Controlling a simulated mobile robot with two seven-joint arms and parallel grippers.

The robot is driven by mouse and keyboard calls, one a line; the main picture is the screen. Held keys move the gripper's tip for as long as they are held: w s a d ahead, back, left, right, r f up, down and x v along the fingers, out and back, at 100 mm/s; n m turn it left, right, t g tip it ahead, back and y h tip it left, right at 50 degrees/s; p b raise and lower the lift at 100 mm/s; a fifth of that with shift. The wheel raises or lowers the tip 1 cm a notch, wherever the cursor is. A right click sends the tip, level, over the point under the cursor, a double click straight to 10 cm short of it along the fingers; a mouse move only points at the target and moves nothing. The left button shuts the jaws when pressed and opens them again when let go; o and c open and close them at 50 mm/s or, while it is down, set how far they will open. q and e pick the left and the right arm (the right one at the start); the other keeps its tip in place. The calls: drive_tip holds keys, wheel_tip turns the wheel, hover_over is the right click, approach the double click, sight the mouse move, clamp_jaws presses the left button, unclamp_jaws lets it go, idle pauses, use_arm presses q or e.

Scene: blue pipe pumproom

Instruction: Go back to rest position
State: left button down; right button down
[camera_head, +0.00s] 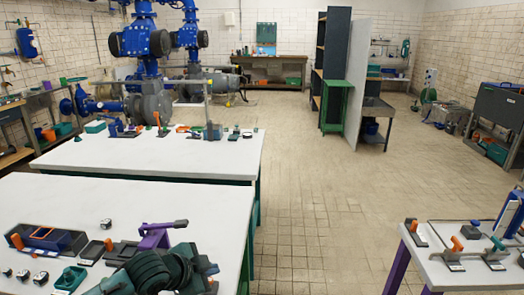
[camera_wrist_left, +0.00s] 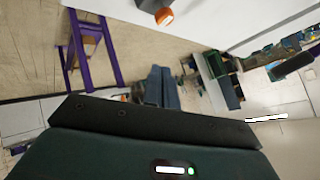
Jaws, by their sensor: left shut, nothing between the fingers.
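My left gripper (camera_head: 207,268) is low in the head view, dark green and black, over the front edge of the near white table (camera_head: 75,192). It is shut, with nothing held. My dark ribbed arm part beside it hides some of the table's front. In the left wrist view, a dark housing with a small lit strip fills the bottom, and I cannot make out the fingertips there. My right gripper is not in view.
A purple device with a grey lever (camera_head: 160,234) stands close behind my left gripper. A blue-and-black box (camera_head: 47,239) lies to the left. Another white table (camera_head: 470,270) with orange-handled and teal-handled items stands at right. The tiled floor (camera_head: 325,215) between is clear.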

use_arm(q)
drive_tip(key=shift+n+h, duration=0.7)
drive_tip(key=shift+n, duration=0.2)
drive_tip(key=s+d+f, duration=0.4)
drive_tip(key=s, duration=0.1)
drive_tip(key=shift+s+d+f, duration=0.15)
drive_tip(key=shift+d, duration=0.05)
drive_tip(key=s+a+f+n+t+y, duration=0.1)
drive_tip(key=s+f+n, duration=0.3)
drive_tip(key=s, duration=0.4)
drive_tip(key=s+a+f+n+t+y, duration=0.1)
drive_tip(key=s+a+f+n+y, duration=0.1)
drive_tip(key=s, duration=0.7)
wheel_tip(320, 180, down, 3)
drive_tip(key=a+n, duration=0.1)
drive_tip(key=n, duration=0.2)
drive_tip(key=shift+s+a+r, duration=0.2)
drive_tip(key=shift+s, duration=0.1)
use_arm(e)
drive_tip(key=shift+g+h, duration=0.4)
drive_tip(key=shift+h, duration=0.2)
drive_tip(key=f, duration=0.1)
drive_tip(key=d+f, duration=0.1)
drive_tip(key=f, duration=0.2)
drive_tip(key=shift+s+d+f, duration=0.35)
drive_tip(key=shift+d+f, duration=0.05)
